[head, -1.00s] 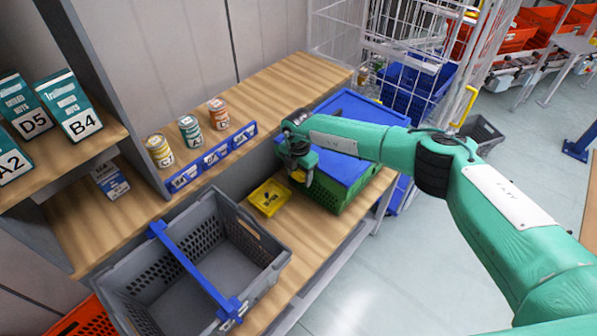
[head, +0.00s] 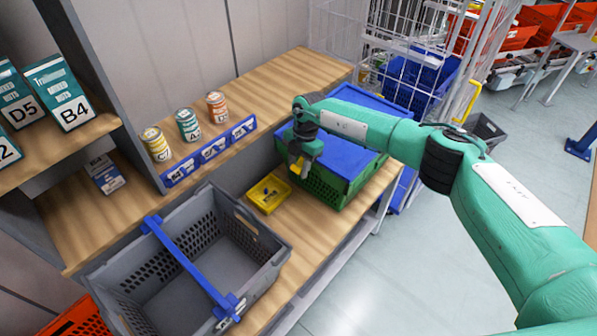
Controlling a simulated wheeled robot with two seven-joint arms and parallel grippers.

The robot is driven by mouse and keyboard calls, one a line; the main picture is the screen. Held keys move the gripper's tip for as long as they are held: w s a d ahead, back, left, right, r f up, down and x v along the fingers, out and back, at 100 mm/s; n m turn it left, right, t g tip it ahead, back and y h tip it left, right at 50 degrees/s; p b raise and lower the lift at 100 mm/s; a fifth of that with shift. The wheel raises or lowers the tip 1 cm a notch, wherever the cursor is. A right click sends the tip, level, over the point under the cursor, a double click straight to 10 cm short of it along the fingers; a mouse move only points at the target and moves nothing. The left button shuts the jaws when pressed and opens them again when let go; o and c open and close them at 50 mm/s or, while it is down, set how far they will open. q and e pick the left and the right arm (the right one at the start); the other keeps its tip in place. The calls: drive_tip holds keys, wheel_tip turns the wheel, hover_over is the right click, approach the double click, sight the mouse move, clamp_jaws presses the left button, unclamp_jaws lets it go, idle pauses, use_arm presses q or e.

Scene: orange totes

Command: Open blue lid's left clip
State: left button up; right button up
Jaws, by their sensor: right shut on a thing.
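The blue lid (head: 345,152) lies on the green crate (head: 325,190) on the lower wooden shelf. My right gripper (head: 299,168) is at the lid's left front edge, pointing down. It is shut on a small yellow part, which appears to be the lid's left clip (head: 295,167). The fingers hide most of that clip, so I cannot tell its exact angle. My left gripper is out of view.
A yellow tray (head: 256,194) lies just left of the green crate. A grey basket (head: 130,262) with a blue handle stands at the front left. Several cans, including a green one (head: 188,125), stand on the upper shelf. A wire cage cart (head: 345,45) stands behind.

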drive_tip(key=g+y+b, duration=0.1)
drive_tip(key=b, duration=0.1)
drive_tip(key=g+y+b, duration=0.1)
drive_tip(key=b, duration=0.1)
drive_tip(key=shift+w+r, duration=0.1)
drive_tip(key=shift+r, duration=0.25)
drive_tip(key=shift+r+g+y+b, duration=0.35)
drive_tip(key=shift+g+y+b, duration=0.25)
drive_tip(key=shift+b, duration=0.3)
drive_tip(key=shift+r, duration=0.1)
drive_tip(key=o, duration=1)
drive_tip(key=shift+d, duration=0.1)
drive_tip(key=b+v, duration=0.5)
drive_tip(key=v, duration=0.8)
drive_tip(key=shift+r, duration=0.25)
